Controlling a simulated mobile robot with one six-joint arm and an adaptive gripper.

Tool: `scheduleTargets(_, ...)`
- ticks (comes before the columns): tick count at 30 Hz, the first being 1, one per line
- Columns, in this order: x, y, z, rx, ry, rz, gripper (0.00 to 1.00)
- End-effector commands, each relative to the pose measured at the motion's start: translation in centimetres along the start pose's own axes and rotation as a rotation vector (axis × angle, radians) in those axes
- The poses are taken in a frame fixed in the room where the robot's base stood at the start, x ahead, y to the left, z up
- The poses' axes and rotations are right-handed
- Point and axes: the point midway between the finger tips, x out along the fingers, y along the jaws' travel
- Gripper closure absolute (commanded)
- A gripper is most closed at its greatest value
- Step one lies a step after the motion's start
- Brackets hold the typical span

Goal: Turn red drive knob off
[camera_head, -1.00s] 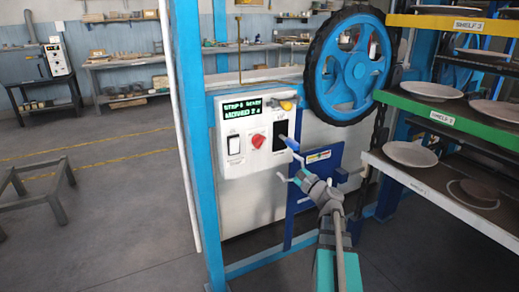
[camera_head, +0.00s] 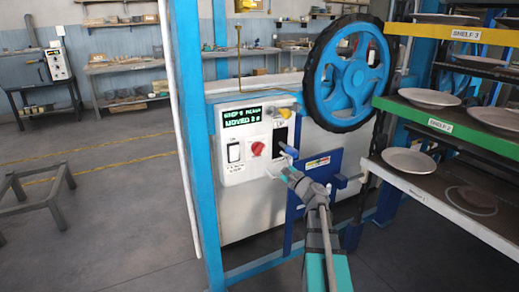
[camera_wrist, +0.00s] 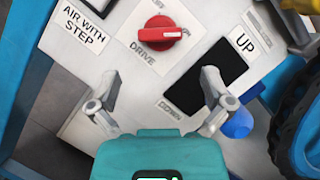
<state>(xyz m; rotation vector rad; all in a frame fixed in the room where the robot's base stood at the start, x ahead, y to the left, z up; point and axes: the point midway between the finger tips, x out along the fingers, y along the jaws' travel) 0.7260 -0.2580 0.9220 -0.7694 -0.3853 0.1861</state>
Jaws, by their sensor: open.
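The red drive knob (camera_head: 257,148) sits on the white control panel (camera_head: 234,178). In the wrist view the red knob (camera_wrist: 160,33) is at the top centre, above the word DRIVE, its grip bar lying nearly level with a pale mark toward the right. My gripper (camera_head: 281,163) is in front of the panel's lower right part. In the wrist view my gripper (camera_wrist: 160,78) has its fingers spread apart with nothing between them, and the knob lies beyond the tips, apart from them.
A black switch (camera_wrist: 208,78) marked UP and DOWN is beside the right finger. A blue handle end (camera_wrist: 236,123) lies right of that finger. The blue handwheel (camera_head: 345,75) is above right, and shelves with plates (camera_head: 408,161) stand at the right.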

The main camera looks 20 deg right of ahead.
Motion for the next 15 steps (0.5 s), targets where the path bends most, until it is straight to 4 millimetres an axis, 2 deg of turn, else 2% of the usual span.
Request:
scheduleTargets(1, 1.1, -0.2, 0.0, 0.001, -0.001, 0.001, 0.0)
scheduleTargets(6, 3.7, -0.2, 0.0, 0.002, -0.001, 0.001, 0.0)
scheduleTargets(15, 7.2, -0.1, 0.0, 0.0, -0.001, 0.001, 0.0)
